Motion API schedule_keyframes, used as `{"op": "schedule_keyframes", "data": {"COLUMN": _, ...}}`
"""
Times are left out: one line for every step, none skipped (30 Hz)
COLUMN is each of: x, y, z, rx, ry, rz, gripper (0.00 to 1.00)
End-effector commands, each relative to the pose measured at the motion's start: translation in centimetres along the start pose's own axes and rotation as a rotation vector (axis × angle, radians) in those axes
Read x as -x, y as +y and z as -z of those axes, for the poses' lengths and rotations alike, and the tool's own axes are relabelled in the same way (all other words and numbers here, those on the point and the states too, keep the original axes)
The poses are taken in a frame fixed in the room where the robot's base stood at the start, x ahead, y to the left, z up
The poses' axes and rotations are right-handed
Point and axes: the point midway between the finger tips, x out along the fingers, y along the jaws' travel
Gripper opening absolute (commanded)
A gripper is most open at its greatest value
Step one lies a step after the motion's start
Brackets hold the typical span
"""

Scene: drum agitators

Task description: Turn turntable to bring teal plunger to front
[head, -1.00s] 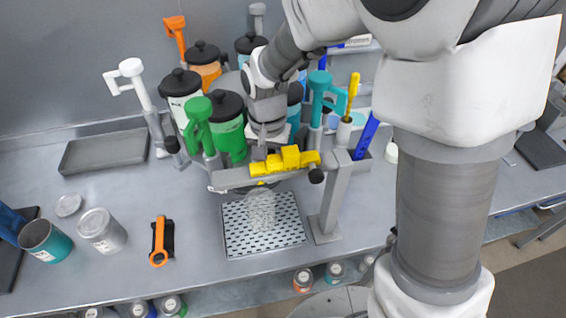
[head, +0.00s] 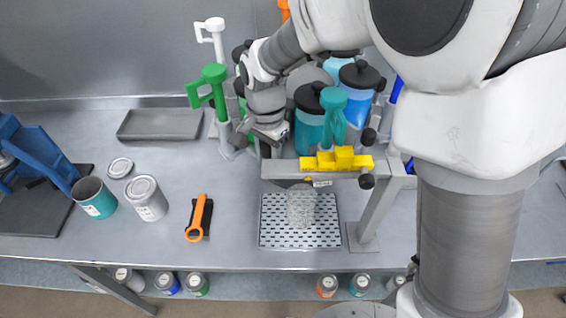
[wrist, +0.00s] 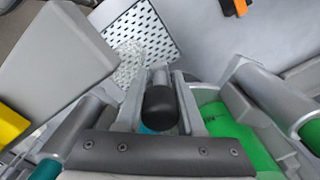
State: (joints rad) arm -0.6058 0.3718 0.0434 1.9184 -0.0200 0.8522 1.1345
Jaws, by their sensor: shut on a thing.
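The teal plunger (head: 333,105) stands upright beside a teal canister with a black lid (head: 308,125), just behind the yellow-marked bar (head: 337,160), towards the front of the turntable. The turntable itself is mostly hidden under canisters and my arm. The green plunger (head: 213,85) is at the left, with the white plunger (head: 208,32) behind it. My gripper (head: 270,140) is just left of the teal canister. In the wrist view my gripper (wrist: 160,95) is shut on a black knob (wrist: 160,105), between its two grey fingers.
A clear cup (head: 301,205) stands on the perforated tray (head: 275,245) in front of the bar. A grey post (head: 380,215) stands right of it.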

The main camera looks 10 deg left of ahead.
Motion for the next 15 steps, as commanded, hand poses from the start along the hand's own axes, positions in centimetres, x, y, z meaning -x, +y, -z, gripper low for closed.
{"op": "schedule_keyframes", "data": {"x": 0.1, "y": -0.6, "z": -0.1, "rx": -0.017, "ry": 0.003, "rz": 0.004, "gripper": 0.0}}
{"op": "schedule_keyframes", "data": {"x": 0.1, "y": -0.9, "z": -0.1, "rx": -0.031, "ry": 0.003, "rz": 0.004, "gripper": 0.0}}
{"op": "schedule_keyframes", "data": {"x": 0.1, "y": -1.2, "z": -0.2, "rx": -0.047, "ry": 0.004, "rz": 0.005, "gripper": 0.0}}
{"op": "schedule_keyframes", "data": {"x": 0.1, "y": -1.4, "z": -0.2, "rx": -0.046, "ry": 0.004, "rz": 0.005, "gripper": 0.0}}
{"op": "schedule_keyframes", "data": {"x": 0.1, "y": -1.6, "z": -0.3, "rx": -0.045, "ry": 0.004, "rz": 0.005, "gripper": 0.0}}
{"op": "schedule_keyframes", "data": {"x": 0.1, "y": -1.9, "z": -0.4, "rx": -0.044, "ry": 0.004, "rz": 0.005, "gripper": 0.0}}
{"op": "schedule_keyframes", "data": {"x": 0.1, "y": -2.1, "z": -0.4, "rx": -0.044, "ry": 0.004, "rz": 0.005, "gripper": 0.0}}
{"op": "schedule_keyframes", "data": {"x": 0.1, "y": -2.3, "z": -0.5, "rx": -0.043, "ry": 0.004, "rz": 0.005, "gripper": 0.0}}
{"op": "schedule_keyframes", "data": {"x": 0.1, "y": -2.5, "z": -0.5, "rx": -0.043, "ry": 0.004, "rz": 0.005, "gripper": 0.0}}
{"op": "schedule_keyframes", "data": {"x": 0.1, "y": -2.7, "z": -0.5, "rx": -0.043, "ry": 0.004, "rz": 0.005, "gripper": 0.0}}
{"op": "schedule_keyframes", "data": {"x": 0.1, "y": -2.8, "z": -0.6, "rx": -0.043, "ry": 0.004, "rz": 0.004, "gripper": 0.0}}
{"op": "schedule_keyframes", "data": {"x": 0.1, "y": -3.0, "z": -0.6, "rx": -0.043, "ry": 0.004, "rz": 0.004, "gripper": 0.0}}
{"op": "schedule_keyframes", "data": {"x": 0.1, "y": -3.1, "z": -0.6, "rx": -0.044, "ry": 0.004, "rz": 0.004, "gripper": 0.0}}
{"op": "schedule_keyframes", "data": {"x": 0.1, "y": -3.2, "z": -0.6, "rx": -0.044, "ry": 0.004, "rz": 0.004, "gripper": 0.0}}
{"op": "schedule_keyframes", "data": {"x": 0.1, "y": -3.3, "z": -0.6, "rx": -0.044, "ry": 0.004, "rz": 0.004, "gripper": 0.0}}
